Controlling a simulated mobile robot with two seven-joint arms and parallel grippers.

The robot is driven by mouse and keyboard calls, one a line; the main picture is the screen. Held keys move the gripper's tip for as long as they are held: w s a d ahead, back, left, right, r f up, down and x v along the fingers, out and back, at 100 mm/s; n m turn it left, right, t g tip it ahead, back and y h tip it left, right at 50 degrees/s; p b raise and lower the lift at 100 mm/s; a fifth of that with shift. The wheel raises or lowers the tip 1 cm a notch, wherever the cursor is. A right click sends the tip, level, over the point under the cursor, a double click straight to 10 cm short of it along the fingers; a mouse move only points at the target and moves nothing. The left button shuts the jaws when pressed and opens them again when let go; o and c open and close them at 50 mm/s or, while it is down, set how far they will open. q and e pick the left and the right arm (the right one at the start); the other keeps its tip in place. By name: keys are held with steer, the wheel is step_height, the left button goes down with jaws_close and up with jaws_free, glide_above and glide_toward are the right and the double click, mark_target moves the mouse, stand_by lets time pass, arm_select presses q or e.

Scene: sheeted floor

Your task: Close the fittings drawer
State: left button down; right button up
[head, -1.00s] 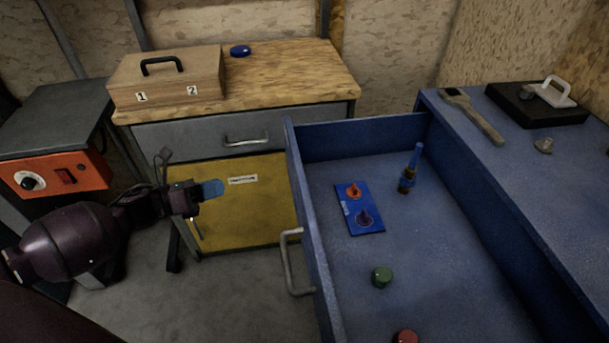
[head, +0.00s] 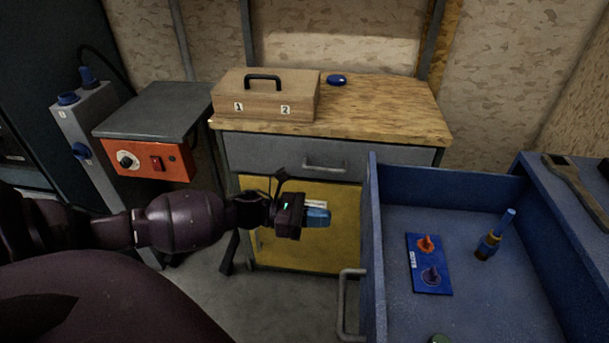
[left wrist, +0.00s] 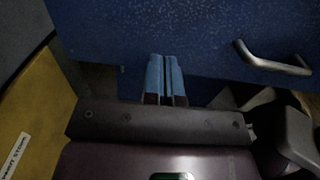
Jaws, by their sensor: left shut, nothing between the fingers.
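The blue fittings drawer (head: 374,230) is pulled far out at the right of the head view, its front panel facing left. Its grey bar handle (head: 347,305) sits low on that front. Inside lie a blue plate (head: 414,276) with an orange and a dark purple knob, and a blue screwdriver-like tool (head: 487,245). My left gripper (head: 318,217) is shut and empty, left of the drawer front. In the left wrist view its blue fingertips (left wrist: 164,75) point at the blue drawer front (left wrist: 190,35), with the handle (left wrist: 272,62) to the right. Contact cannot be told. My right gripper is out of view.
A wooden-topped bench (head: 390,107) with a grey drawer and a yellow door (head: 290,250) stands behind my left gripper. A wooden case (head: 268,100) is on it. An orange-fronted machine (head: 150,158) stands left. A wrench (head: 578,190) lies on the blue cabinet top.

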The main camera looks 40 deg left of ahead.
mark_target(365, 223)
arm_select(q)
steer(key=x, duration=0.5)
steer(key=shift+w+d, duration=0.15)
steer(key=shift+d, duration=0.05)
steer(key=shift+x, duration=0.85)
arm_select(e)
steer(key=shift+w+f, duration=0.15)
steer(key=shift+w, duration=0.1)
arm_select(q)
steer(key=shift+d+b, duration=0.1)
steer(key=shift+b, duration=0.2)
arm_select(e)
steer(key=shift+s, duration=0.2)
arm_select(q)
steer(key=shift+w+d, duration=0.15)
steer(key=shift+d, duration=0.05)
steer(key=b+x, duration=0.3)
steer(key=x, duration=2.8)
steer(key=shift+w+d+f+b, duration=0.15)
steer(key=shift+w+d+b, duration=0.1)
steer(key=shift+b, duration=0.15)
steer(key=shift+x, duration=0.85)
steer(key=shift+r, duration=0.25)
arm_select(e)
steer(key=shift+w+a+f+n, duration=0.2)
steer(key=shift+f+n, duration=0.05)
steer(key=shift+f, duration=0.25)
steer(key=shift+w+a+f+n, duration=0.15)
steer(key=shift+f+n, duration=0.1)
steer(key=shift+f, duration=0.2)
